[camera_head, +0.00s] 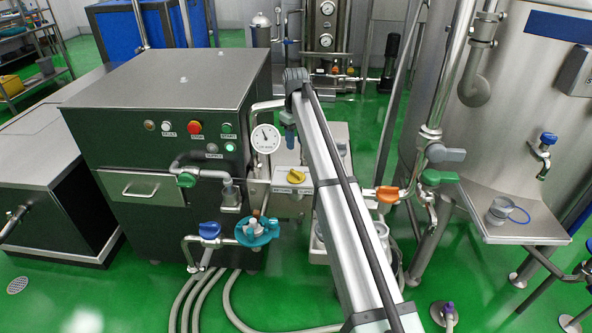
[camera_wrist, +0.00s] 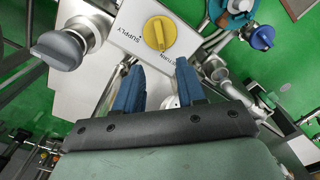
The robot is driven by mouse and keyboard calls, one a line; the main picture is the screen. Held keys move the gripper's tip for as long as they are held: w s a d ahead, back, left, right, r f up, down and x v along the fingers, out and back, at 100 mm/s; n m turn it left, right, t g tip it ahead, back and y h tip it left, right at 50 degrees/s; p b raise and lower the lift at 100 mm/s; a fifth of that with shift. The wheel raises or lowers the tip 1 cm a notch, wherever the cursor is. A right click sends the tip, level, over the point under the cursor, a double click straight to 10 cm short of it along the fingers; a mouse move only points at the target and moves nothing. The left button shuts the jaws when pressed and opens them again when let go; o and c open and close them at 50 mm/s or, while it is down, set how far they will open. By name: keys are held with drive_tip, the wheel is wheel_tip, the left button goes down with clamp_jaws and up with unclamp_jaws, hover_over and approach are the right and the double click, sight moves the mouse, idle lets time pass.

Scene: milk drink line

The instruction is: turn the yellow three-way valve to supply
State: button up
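The yellow three-way valve knob (camera_head: 296,176) sits on a light grey box beside the dark machine. In the wrist view the knob (camera_wrist: 159,33) lies just beyond my fingertips, with its ridge running roughly up and down the picture.
A grey handle (camera_wrist: 58,50) juts up left of the valve box in the wrist view. A teal pump-like part (camera_head: 257,230) and a blue valve handle (camera_head: 209,230) are below left. A pressure gauge (camera_head: 265,139) is close behind. Orange (camera_head: 387,194) and green (camera_head: 438,177) handles are to the right.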

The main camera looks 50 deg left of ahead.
sight(296, 172)
wheel_tip(296, 172, down, 13)
drive_tip(key=shift+r, duration=0.2)
idle(0.3)
drive_tip(key=shift+c, duration=0.3)
clamp_jaws()
